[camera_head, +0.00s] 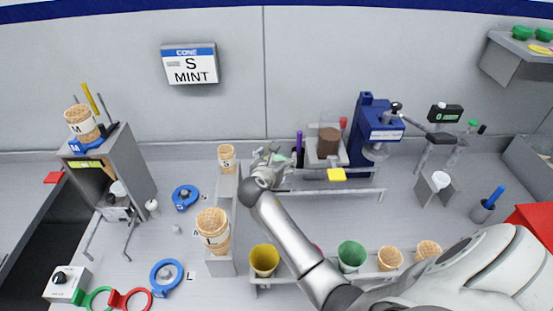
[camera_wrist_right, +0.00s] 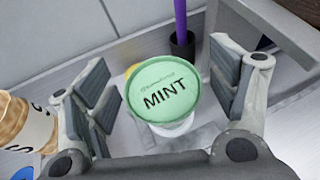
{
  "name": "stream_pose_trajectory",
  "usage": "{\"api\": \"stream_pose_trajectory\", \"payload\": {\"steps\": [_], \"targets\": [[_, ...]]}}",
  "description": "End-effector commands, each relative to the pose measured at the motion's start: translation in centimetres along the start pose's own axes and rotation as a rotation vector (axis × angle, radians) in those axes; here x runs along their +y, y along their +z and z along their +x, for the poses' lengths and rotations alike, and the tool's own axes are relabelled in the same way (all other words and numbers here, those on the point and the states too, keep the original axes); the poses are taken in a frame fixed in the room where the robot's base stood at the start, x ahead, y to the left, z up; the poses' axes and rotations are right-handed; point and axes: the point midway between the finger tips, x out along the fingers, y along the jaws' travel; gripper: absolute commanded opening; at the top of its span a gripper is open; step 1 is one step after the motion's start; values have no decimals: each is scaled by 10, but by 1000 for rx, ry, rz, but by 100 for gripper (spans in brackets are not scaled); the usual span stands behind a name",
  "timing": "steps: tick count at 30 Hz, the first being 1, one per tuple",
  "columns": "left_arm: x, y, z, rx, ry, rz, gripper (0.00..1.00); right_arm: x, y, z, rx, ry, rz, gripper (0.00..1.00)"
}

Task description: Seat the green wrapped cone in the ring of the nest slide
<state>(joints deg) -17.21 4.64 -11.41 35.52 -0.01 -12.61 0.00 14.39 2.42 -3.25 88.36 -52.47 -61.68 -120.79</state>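The green wrapped cone (camera_head: 351,256) stands upright in a front rack right of my right forearm. I cannot tell for sure which part is the nest slide; a green ring (camera_head: 97,299) and a red ring (camera_head: 136,300) lie at the bottom left. My right gripper (camera_head: 270,164) is far behind and left of the green cone, over the middle of the bench. In the right wrist view its fingers (camera_wrist_right: 165,100) are spread, with a green-lidded MINT tub (camera_wrist_right: 163,91) between them and gaps on both sides. My left gripper is not in view.
The rack (camera_head: 314,283) also holds a yellow cone (camera_head: 264,259) and plain cones. A grey stand (camera_head: 218,262) bears cones marked S and L. Blue rings (camera_head: 185,197) lie on the left bench. A wall sign (camera_head: 190,65) reads CONE S MINT. A blue press (camera_head: 371,130) stands behind.

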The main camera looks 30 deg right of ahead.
Motion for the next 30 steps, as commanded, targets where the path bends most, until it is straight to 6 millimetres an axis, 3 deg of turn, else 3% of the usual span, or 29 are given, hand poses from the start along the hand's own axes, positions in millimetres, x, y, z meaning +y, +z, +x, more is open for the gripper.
{"api": "stream_pose_trajectory", "payload": {"steps": [8,13,24,30], "targets": [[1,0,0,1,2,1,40,0,0,0,0,0,0,82],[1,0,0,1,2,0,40,0,0,-12,0,1,0,82],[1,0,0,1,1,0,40,0,-1,-86,1,2,2,82],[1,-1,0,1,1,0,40,1,-1,-113,1,1,0,82]]}}
